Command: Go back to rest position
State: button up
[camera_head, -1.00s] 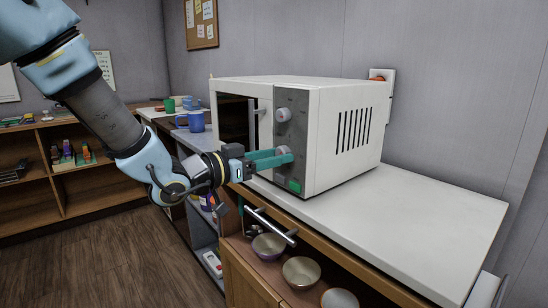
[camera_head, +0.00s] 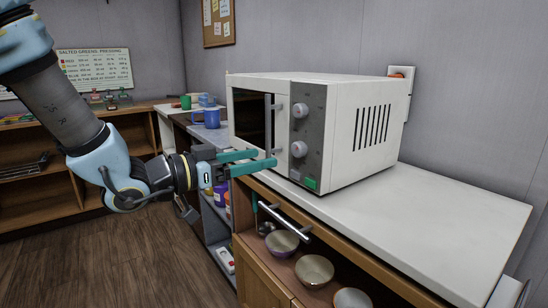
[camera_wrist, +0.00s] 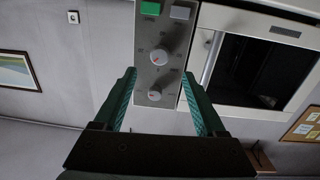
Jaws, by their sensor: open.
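My gripper (camera_head: 262,161) is open and empty, with its two teal fingers apart in front of the lower left of the microwave. The white microwave (camera_head: 365,135) stands on the counter, with two round knobs and a green button on its grey panel. In the wrist view the open fingers (camera_wrist: 160,90) point at the panel.
The white counter (camera_head: 440,215) is clear right of the microwave. Below it a metal rail (camera_head: 285,222) runs along the front, above several bowls (camera_head: 314,270). A wooden shelf (camera_head: 140,135) is at the back left. The floor (camera_head: 110,260) is open.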

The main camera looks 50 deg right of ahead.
jog(key=shift+v, duration=0.95)
jog(key=w+a+f+n+t+y+p, duration=0.1)
jog(key=w+a+n+t+p, duration=0.2)
jog(key=w, duration=0.4)
jog(key=w+a+f+n+t+y, duration=0.1)
jog(key=w+a+n+t+y, duration=0.15)
jog(key=w+t, duration=0.4)
jog(key=w+a+f+n+t+y+p, duration=0.25)
jog(key=w+a+n+y, duration=0.3)
jog(key=w+a, duration=0.8)
jog(key=s+a+n+y+p, duration=0.2)
jog(key=a+n+y+p, duration=0.3)
jog(key=a, duration=1.4)
jog(key=s+a+n+g+y, duration=0.2)
jog(key=s+a+n+g, duration=0.2)
jog(key=s+a, duration=0.3)
jog(key=shift+s+a+r, duration=0.3)
jog(key=shift+s+a, duration=0.05)
jog(key=shift+a, duration=0.45)
